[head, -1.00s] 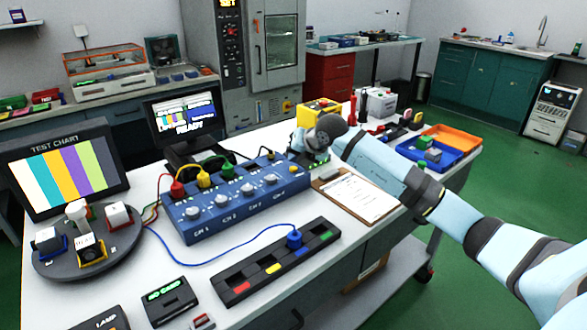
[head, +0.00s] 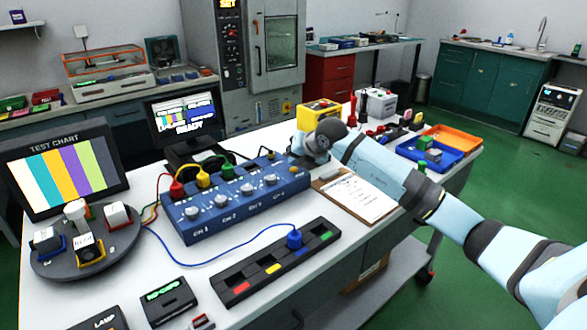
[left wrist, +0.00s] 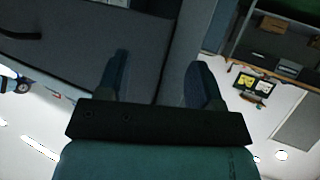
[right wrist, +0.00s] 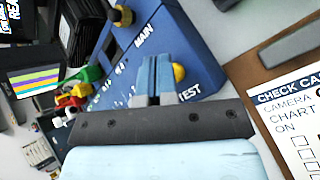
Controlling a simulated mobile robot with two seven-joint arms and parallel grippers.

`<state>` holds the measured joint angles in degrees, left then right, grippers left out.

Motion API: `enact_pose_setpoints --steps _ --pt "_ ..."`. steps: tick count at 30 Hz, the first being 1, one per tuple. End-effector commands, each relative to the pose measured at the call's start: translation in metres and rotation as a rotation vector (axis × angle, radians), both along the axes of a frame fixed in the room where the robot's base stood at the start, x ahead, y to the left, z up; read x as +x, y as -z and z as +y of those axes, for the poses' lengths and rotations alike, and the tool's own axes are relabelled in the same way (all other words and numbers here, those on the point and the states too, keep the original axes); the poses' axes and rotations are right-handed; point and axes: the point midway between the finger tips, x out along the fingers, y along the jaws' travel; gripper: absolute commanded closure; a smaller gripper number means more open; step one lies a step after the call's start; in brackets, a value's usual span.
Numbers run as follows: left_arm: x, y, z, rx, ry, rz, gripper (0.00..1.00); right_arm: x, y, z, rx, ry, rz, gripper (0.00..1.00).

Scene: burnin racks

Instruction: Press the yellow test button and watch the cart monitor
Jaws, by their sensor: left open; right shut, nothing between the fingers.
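In the head view the blue box (head: 235,205) lies mid-table. My right gripper (right wrist: 156,62) is shut and empty, with its fingertips over the box's end, right beside the button; I cannot tell whether they touch it. In the head view my right gripper (head: 301,150) is at the box's far right end. The cart monitor (head: 185,115) stands behind the box and reads READY. My left gripper (left wrist: 160,85) is open and empty, away from the box.
A clipboard (head: 355,195) lies right of the box. A test chart screen (head: 65,168) and a turntable (head: 85,255) are at left. A black strip with coloured marks (head: 275,265) lies in front. A yellow box (head: 320,113) and blue tray (head: 428,152) are behind and right.

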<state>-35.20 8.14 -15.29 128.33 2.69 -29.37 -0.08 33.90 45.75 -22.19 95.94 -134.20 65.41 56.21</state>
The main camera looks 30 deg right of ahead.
Motion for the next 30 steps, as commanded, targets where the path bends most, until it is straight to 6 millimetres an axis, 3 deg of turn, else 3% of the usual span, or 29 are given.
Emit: enact_pose_setpoints --steps 17,30 --pt "0.0 0.001 0.0 -0.001 0.0 -0.002 0.4 0.0 0.004 0.0 0.0 0.0 0.001 1.0" --pt "0.0 -0.008 0.0 0.001 0.0 0.002 0.4 0.0 -0.015 0.0 0.0 0.0 0.0 1.0"
